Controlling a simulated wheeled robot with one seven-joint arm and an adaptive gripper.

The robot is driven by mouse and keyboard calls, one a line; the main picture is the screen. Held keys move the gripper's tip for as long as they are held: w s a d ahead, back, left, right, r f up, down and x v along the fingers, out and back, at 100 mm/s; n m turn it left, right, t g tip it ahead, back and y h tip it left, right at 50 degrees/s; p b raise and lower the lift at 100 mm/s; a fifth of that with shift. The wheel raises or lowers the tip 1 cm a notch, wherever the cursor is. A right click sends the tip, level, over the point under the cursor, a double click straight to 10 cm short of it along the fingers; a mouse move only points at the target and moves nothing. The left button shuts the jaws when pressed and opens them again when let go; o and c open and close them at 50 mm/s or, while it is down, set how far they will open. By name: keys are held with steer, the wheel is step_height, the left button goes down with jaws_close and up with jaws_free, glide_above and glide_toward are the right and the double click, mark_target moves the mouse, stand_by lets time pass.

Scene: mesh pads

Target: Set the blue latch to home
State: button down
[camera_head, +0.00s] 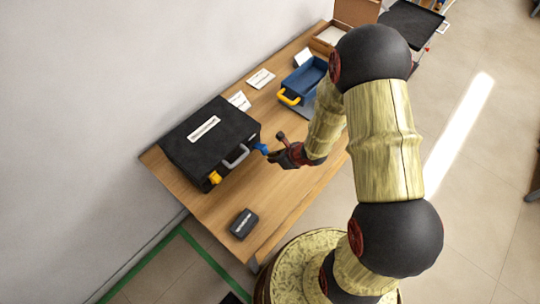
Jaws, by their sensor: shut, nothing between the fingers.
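A black case (196,143) with a white label lies on the wooden table, near the wall. Its front side carries a grey handle (237,157), a yellow latch (214,178) at the near end and the blue latch (262,148) at the far end. The blue latch sticks out from the case toward my gripper. My gripper (272,157) is shut and empty, with its tips right beside the blue latch. I cannot tell whether they touch it. My arm reaches in from the right.
A small black box (244,224) lies near the table's front edge. A blue tray (304,78) with a yellow handle, white cards (260,79) and an open brown box (353,14) stand farther back. Bare wood (225,200) lies before the case.

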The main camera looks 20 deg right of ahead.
mark_target(266, 152)
steer(key=shift+w+a+r+g+h+p, duration=0.15)
steer(key=shift+r+g+h+p, duration=0.5)
steer(key=shift+p, duration=1.25)
steer(key=shift+w+r+g+h+p, duration=0.1)
steer(key=shift+r+g+h+p, duration=0.15)
steer(key=shift+r+g+p, duration=1.2)
steer(key=shift+f+t+p, duration=0.3)
steer(key=shift+p, duration=0.8)
steer(key=r+p, duration=0.1)
steer(key=p, duration=0.1)
steer(key=w+r+p, duration=0.1)
steer(key=p, duration=0.1)
steer(key=shift+w+a+r, duration=0.15)
steer(key=shift+a+r, duration=0.15)
steer(key=shift+a, duration=0.05)
steer(key=shift+f, duration=0.1)
steer(key=shift+r+p, duration=0.75)
steer(key=shift+p, duration=0.05)
